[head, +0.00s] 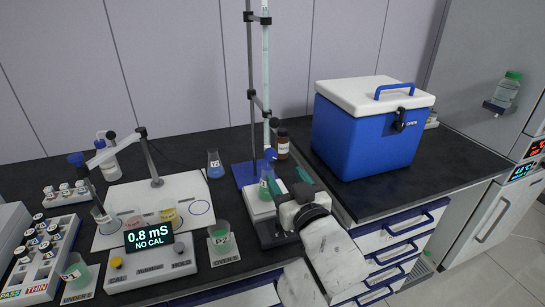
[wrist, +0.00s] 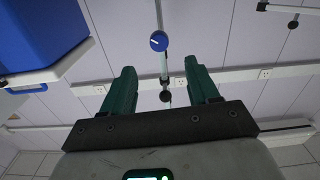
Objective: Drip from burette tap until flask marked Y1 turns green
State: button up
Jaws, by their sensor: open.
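The burette (head: 266,85) is a clear upright tube clamped to a stand with a blue base. Its blue tap (head: 270,154) is near the tube's lower end. In the wrist view the round blue tap knob (wrist: 159,41) with a white line lies beyond and between my fingertips, apart from both. A flask (head: 265,188) with greenish contents stands under the burette on a small white-topped unit; its label is not readable. Another flask (head: 215,166) with blue contents, its label unclear, stands left of the stand. My gripper (head: 289,178) is open and empty, just right of the flask; its green fingers also show in the wrist view (wrist: 161,72).
A blue cooler (head: 365,138) with a white lid stands right of the burette. A brown bottle (head: 282,146) is behind the tap. Left are a meter reading 0.8 mS (head: 149,260), beakers, a white mat (head: 190,185) and vial racks. Drawers lie below the right counter.

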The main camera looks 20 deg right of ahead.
aim_at(272, 156)
jog(key=w, duration=0.9)
jog(key=shift+w, duration=0.25)
jog(key=c, duration=1)
